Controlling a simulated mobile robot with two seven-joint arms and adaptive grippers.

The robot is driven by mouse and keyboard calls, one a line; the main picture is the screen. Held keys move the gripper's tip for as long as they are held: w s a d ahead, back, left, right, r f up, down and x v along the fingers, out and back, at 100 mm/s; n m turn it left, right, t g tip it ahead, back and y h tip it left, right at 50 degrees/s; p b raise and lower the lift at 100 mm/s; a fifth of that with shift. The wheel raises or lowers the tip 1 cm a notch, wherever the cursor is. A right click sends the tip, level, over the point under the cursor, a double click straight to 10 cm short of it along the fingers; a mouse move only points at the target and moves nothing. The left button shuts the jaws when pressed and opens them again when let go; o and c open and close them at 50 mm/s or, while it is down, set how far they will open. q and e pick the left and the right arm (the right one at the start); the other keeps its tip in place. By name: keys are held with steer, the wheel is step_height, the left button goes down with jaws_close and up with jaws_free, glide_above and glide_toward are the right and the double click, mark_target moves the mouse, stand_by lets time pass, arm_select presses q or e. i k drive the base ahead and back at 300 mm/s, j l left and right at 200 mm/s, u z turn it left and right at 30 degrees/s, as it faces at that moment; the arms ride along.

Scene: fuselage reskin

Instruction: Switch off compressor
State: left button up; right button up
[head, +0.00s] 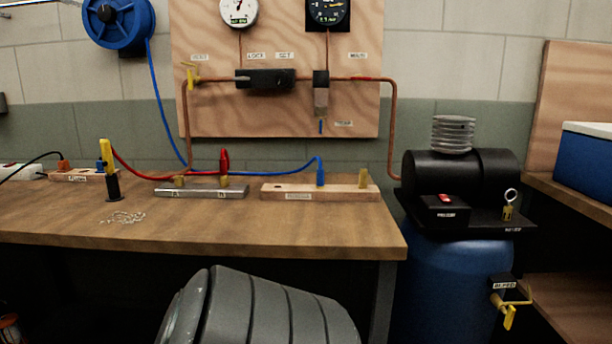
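The compressor stands at the right of the head view, with a black motor housing (465,172) on top of a blue tank (450,285). A black switch box (445,212) with a small red switch (445,198) on its top sits at the front left of the black top plate. I cannot tell the switch's position clearly. A yellow-handled drain valve (509,312) is low on the tank's right side. Neither of my grippers is in view.
A wooden workbench (300,222) with tool holders, hoses and scattered small parts is left of the compressor. A gauge panel (215,110) hangs behind it. A shelf with a blue box (588,165) stands at right. A grey ribbed shape, unclear what, fills the bottom centre.

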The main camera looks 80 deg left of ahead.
mark_target(445, 199)
steer(key=u, duration=2.7)
